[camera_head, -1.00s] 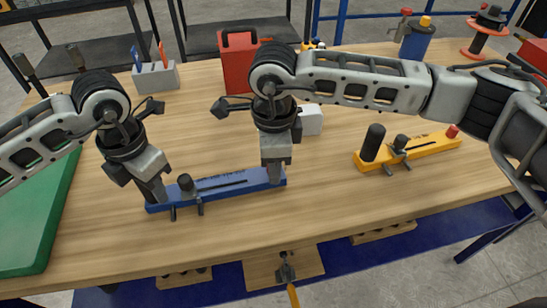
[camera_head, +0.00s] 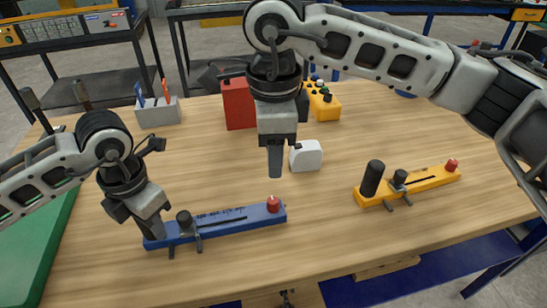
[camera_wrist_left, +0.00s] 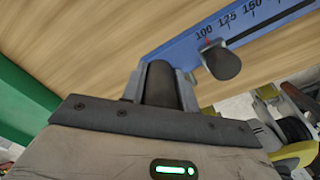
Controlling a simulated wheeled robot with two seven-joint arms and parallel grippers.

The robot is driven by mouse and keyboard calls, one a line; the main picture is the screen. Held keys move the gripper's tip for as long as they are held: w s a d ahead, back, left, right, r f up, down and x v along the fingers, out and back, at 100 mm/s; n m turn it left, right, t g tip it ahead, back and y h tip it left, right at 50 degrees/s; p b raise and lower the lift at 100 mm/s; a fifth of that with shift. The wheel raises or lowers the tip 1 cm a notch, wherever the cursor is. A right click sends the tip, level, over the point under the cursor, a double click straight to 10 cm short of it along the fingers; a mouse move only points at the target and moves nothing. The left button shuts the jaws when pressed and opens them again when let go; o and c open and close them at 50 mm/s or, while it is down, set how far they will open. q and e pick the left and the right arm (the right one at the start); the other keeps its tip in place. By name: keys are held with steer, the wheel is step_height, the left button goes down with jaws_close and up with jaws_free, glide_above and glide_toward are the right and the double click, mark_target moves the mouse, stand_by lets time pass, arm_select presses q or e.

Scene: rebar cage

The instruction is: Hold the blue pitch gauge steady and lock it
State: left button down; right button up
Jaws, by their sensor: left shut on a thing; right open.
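The blue pitch gauge (camera_head: 232,222) lies on the table near its front edge, with a dark knob (camera_head: 184,217) near its left part and a red knob (camera_head: 273,204) at its right end. My left gripper (camera_head: 153,228) is shut on the gauge's left end. In the left wrist view the fingers (camera_wrist_left: 162,85) close around a dark cylinder beside the gauge's scale (camera_wrist_left: 235,28), near the 100 mark. My right gripper (camera_head: 274,160) is open and empty, above the table behind the red knob and apart from it.
A yellow gauge (camera_head: 425,183) lies to the right. A white block (camera_head: 306,156), a red box (camera_head: 238,104) and a yellow box (camera_head: 324,106) stand behind. A grey holder (camera_head: 158,111) is at the back left, and a green mat (camera_head: 45,240) at the left edge.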

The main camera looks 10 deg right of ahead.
arm_select(q)
steer(key=c, duration=1)
jaws_free()
